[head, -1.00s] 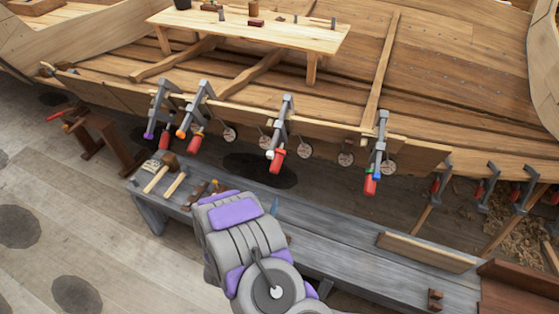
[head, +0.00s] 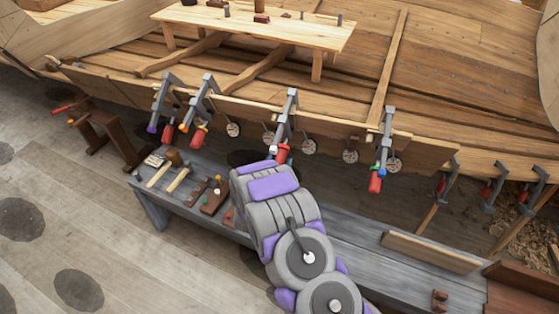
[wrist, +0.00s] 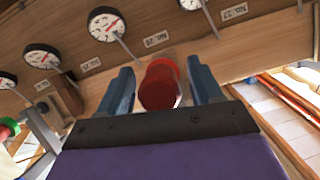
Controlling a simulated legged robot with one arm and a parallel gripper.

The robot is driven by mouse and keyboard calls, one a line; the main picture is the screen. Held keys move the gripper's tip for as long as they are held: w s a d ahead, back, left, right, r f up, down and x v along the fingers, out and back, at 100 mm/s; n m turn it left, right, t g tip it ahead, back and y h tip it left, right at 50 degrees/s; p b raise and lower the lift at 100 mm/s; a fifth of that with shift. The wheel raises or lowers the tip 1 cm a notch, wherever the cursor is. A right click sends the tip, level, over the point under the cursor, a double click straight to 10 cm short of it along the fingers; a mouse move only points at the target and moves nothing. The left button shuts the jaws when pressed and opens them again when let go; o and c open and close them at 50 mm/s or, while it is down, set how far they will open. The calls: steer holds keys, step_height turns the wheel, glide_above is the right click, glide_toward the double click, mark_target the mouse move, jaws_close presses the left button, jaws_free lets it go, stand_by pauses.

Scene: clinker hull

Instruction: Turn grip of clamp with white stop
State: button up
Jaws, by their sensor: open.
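The clamp with the white stop (head: 289,112) hangs on the plank edge at the middle of the head view. Its white stop (head: 277,147) and the top of its red grip (head: 282,155) show just above my arm. In the wrist view, the red grip (wrist: 160,88) is seen end-on between the two blue-grey fingers of my gripper (wrist: 160,70). The fingers stand open, one on each side, with narrow gaps showing. In the head view, my arm hides the gripper.
Clamps with purple (head: 152,128) and orange (head: 183,127) stops hang to the left; a clamp with a green and blue stop (head: 386,140) hangs to the right. Round dials (wrist: 105,24) line the plank. A grey bench (head: 350,245) with tools stands below.

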steer(key=shift+w+d, duration=0.1)
steer(key=shift+w, duration=0.65)
steer(key=shift+c, duration=0.2)
steer(key=c, duration=0.9)
